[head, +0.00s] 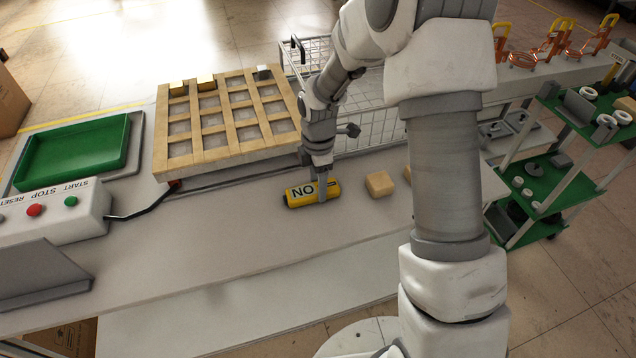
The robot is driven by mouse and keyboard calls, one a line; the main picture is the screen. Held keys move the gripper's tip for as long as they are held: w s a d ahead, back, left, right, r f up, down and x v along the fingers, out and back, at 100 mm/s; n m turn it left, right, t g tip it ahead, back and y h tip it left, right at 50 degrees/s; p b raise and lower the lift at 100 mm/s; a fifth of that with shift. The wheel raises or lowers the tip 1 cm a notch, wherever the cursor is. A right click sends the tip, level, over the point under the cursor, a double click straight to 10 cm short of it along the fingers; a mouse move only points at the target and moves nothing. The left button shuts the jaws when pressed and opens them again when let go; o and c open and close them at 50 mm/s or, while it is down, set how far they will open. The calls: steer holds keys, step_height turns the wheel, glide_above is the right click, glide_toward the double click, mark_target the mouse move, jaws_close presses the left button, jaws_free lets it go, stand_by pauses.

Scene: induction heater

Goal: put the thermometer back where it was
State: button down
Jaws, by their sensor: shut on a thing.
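A yellow, rounded, elongated thing with dark ends and the dark letters "NO" (299,195) lies along the front part of the grey worktop; it appears to be the thermometer. My gripper (321,188) points down over its right half and is shut on it, with a finger showing on the near side. The thing is at or very close to the table surface; I cannot tell if it touches. Part of its right half is hidden by my gripper.
A small tan block (379,184) stands just right of my gripper, and another is partly hidden by my arm. A wooden slatted rack (225,150) and a wire basket (365,128) stand behind. A control box (55,210) is at left.

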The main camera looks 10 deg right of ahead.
steer(key=shift+c, duration=0.6)
jaws_free()
steer(key=shift+r, duration=0.1)
step_height(320, 180, up, 12)
steer(key=p, duration=0.2)
steer(key=s+d+r+m+t, duration=0.1)
steer(key=s+d+r+m, duration=0.1)
steer(key=s+r+m, duration=0.35)
steer(key=s+d+r+m+t, duration=0.2)
steer(key=s+d+r+m, duration=0.15)
steer(key=r, duration=0.35)
steer(key=s+d+r+m+t, duration=0.2)
steer(key=s+r+m, duration=0.2)
steer(key=s+m, duration=0.7)
steer(key=shift+s+t, duration=0.3)
steer(key=shift+s, duration=1.05)
